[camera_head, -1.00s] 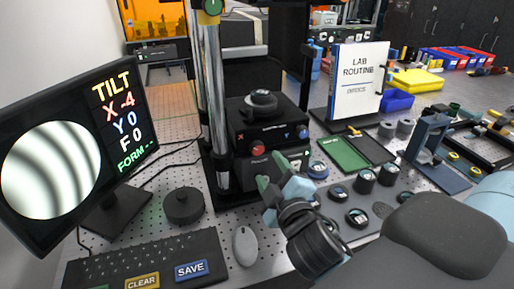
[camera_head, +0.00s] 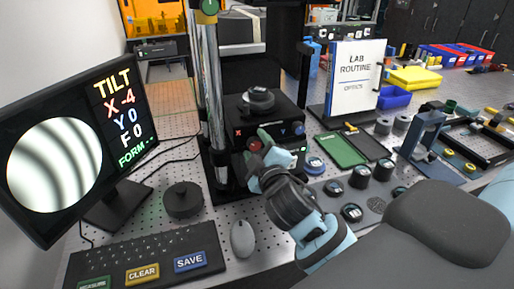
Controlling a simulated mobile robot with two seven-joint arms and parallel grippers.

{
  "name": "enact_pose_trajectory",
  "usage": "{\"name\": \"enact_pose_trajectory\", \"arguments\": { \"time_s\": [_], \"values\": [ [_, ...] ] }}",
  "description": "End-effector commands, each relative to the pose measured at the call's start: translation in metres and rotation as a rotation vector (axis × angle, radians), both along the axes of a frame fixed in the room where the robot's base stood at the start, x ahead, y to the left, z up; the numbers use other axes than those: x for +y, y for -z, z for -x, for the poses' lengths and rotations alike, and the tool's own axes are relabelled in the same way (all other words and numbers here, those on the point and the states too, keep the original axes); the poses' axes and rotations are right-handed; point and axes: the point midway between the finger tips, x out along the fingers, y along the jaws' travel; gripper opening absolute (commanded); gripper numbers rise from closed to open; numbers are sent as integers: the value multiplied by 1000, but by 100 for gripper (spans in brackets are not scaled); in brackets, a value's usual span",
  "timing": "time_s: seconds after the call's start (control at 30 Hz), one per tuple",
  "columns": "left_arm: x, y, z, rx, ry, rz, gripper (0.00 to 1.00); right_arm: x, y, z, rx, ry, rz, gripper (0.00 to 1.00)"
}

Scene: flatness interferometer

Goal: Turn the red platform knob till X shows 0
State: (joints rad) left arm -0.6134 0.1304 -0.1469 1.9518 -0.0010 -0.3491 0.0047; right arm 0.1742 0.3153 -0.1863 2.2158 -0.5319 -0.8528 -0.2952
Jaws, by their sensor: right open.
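The red platform knob (camera_head: 255,145) is on the front of the black platform (camera_head: 268,122), below a small red X mark. My right gripper (camera_head: 256,149) is at the knob, open, with one pale green fingertip above it and the other below it. I cannot tell whether the fingers touch the knob. The monitor (camera_head: 130,110) reads TILT, X -4, Y 0, F 0 and FORM with dashes, beside a round picture of curved dark and light fringes. My left gripper is not in view.
A chrome column (camera_head: 211,90) stands left of the platform. A black keyboard (camera_head: 205,240), a grey mouse (camera_head: 242,239) and a round black puck (camera_head: 183,199) lie in front. Several dark round pieces and a green tray (camera_head: 341,149) are to the right.

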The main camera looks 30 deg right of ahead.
Motion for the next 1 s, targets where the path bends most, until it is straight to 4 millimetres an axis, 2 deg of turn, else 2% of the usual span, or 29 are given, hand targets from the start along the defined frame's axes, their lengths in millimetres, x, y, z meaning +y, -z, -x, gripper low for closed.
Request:
{"name": "enact_pose_trajectory", "arguments": {
  "time_s": [0.03,0.37,0.67,1.0],
  "values": [
    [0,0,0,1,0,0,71,0,0,0,0,0,0,53],
    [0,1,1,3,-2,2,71,0,0,0,0,0,0,10],
    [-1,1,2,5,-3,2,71,1,0,0,-9,-1,-40,9],
    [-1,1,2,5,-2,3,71,1,0,0,-60,0,-256,9]
  ]
}}
